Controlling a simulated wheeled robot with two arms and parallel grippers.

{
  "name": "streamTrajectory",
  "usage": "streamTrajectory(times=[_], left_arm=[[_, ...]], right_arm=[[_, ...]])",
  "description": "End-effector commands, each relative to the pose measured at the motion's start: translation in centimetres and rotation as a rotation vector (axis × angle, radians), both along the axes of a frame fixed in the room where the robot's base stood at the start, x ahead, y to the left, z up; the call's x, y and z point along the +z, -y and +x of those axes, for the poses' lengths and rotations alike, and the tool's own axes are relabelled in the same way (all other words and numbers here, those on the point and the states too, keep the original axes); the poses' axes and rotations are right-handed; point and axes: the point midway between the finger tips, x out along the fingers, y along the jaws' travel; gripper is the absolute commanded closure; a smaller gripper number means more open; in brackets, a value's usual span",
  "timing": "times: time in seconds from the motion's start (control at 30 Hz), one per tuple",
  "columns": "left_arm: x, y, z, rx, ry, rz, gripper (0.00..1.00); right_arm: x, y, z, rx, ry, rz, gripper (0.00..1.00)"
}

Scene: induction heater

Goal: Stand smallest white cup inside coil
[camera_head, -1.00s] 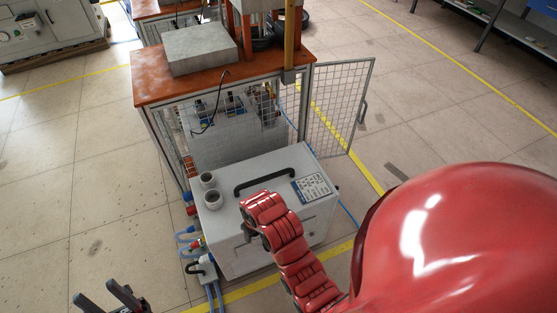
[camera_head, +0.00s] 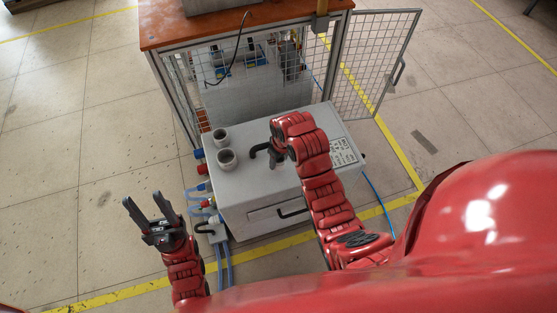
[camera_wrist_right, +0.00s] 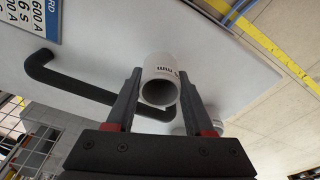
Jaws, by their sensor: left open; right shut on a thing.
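A small white cup (camera_wrist_right: 160,72) with dark print sits between the fingers of my right gripper (camera_wrist_right: 160,92), which is shut on it. In the head view my right gripper (camera_head: 273,160) hangs over the grey box beside its black handle; the held cup is hidden there by my arm. Two other white cups, one further back (camera_head: 221,140) and one nearer (camera_head: 228,164), stand upright at the left of the box top. Part of another cup (camera_wrist_right: 206,121) shows behind a finger in the right wrist view. My left gripper (camera_head: 146,203) is open and empty, left of the box. I cannot make out the coil.
The grey box (camera_head: 255,205) stands before a cabinet with an orange-brown top (camera_head: 235,26). The cabinet's mesh door (camera_head: 375,60) is swung open to the right. Blue hoses (camera_head: 224,265) and connectors run along the box's left side.

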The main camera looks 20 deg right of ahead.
Motion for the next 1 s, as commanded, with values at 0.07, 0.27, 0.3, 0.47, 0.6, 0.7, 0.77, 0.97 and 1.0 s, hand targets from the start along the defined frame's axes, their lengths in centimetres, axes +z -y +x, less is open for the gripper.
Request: streamTrajectory(times=[0.07, 0.27, 0.3, 0.47, 0.6, 0.7, 0.77, 0.97, 1.0], left_arm=[[0.2, 0.0, 0.0, 0.000, 0.000, 0.000, 0.50], [0.2, 0.0, 0.0, 0.000, 0.000, 0.000, 0.50], [0.2, 0.0, 0.0, 0.000, 0.000, 0.000, 0.50], [0.3, 0.0, 0.0, 0.000, 0.000, 0.000, 0.50], [0.4, 0.0, 0.0, 0.000, 0.000, 0.000, 0.50], [0.3, 0.0, 0.0, 0.000, 0.000, 0.000, 0.50], [0.3, 0.0, 0.0, 0.000, 0.000, 0.000, 0.50], [0.2, 0.0, 0.0, 0.000, 0.000, 0.000, 0.50], [0.2, 0.0, 0.0, 0.000, 0.000, 0.000, 0.50]], right_arm=[[0.1, 0.2, 1.3, 0.000, 0.001, 0.000, 1.00], [-0.1, 0.5, 2.6, 0.001, 0.002, 0.000, 1.00], [-0.3, 0.5, 2.7, 0.001, 0.001, -0.001, 1.00], [-2.4, 0.5, 2.5, -0.001, -0.004, -0.001, 1.00], [-3.7, 0.5, 2.6, 0.000, 0.002, 0.000, 1.00], [-3.6, 0.5, 2.7, 0.000, 0.004, -0.001, 1.00], [-3.6, 0.5, 2.7, 0.000, 0.004, -0.001, 1.00], [-4.0, 0.5, 2.6, 0.000, 0.002, 0.000, 0.40], [-3.9, 0.5, 2.6, 0.000, 0.002, 0.000, 0.33]])
